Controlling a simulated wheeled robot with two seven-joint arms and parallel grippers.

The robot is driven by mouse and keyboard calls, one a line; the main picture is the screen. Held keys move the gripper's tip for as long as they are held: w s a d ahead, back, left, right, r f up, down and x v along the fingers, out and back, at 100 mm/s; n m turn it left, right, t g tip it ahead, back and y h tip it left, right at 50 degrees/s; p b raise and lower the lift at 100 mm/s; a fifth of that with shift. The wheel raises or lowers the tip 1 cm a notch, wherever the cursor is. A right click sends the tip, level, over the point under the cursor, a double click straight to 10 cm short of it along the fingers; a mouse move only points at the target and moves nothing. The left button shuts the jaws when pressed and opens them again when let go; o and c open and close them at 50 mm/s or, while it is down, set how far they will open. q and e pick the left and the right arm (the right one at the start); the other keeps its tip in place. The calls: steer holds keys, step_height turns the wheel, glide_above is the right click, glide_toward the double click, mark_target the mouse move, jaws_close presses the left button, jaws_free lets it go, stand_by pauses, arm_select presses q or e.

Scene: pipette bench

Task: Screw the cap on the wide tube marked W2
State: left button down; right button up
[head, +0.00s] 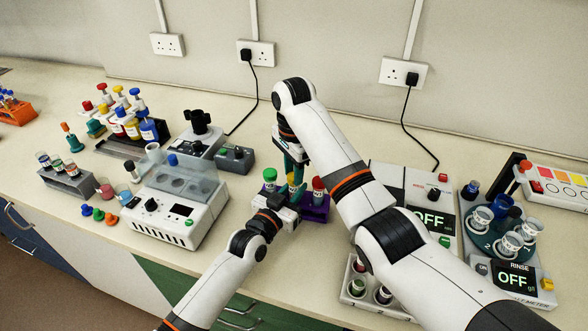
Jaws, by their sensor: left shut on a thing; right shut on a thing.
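A purple rack (316,214) stands mid-bench with wide tubes in it. A green-capped tube (270,185) is at its left and a red-capped tube (318,192) at its right. Between them a yellow cap (292,180) shows at the middle tube, whose body is mostly hidden. My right gripper (293,166) points down from above, shut on the yellow cap. My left gripper (287,208) reaches in from the front, low at the rack, shut on what appears to be the middle tube. Its fingertips are partly hidden. I cannot read W2 or tell whether the cap is seated.
A white device with a clear shield (180,205) stands left of the rack. Loose green, blue and orange caps (98,214) lie further left. A white tray of tubes (358,285) is at the front right, partly behind my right arm. Instruments with OFF displays (430,221) stand at right.

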arm_select(q)
steer(key=shift+f, duration=0.1)
arm_select(e)
steer(key=m, duration=0.6)
steer(key=shift+m, duration=0.4)
steer(key=o, duration=0.9)
steer(key=shift+r, duration=2.3)
steer(key=shift+c, duration=0.2)
